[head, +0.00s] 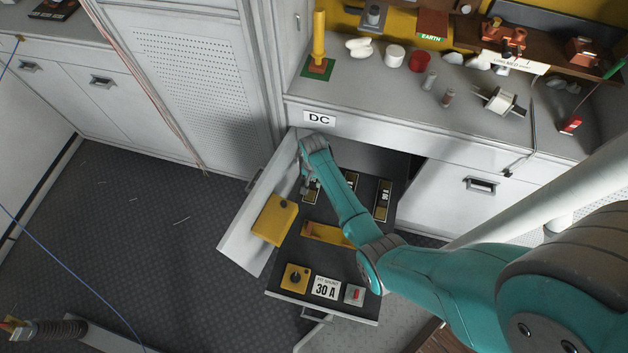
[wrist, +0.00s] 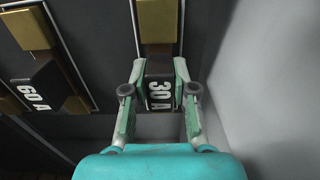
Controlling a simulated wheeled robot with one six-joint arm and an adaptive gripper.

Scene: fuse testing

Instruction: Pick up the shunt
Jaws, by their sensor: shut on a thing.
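The shunt marked 30 A (wrist: 160,92) has a black middle block and brass-coloured ends, and shows in the wrist view. My gripper (wrist: 159,72) is shut on its black block, one finger on each side. In the head view, my gripper (head: 309,184) reaches down into the back left of the open drawer (head: 335,262), over the leftmost shunt (head: 311,197). My arm hides part of it. A 60 A shunt (wrist: 38,88) lies to the left in the wrist view.
Other shunts (head: 383,200) lie at the drawer's back right. The drawer wall (wrist: 225,95) stands close right of my gripper. The counter (head: 380,110) overhangs behind.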

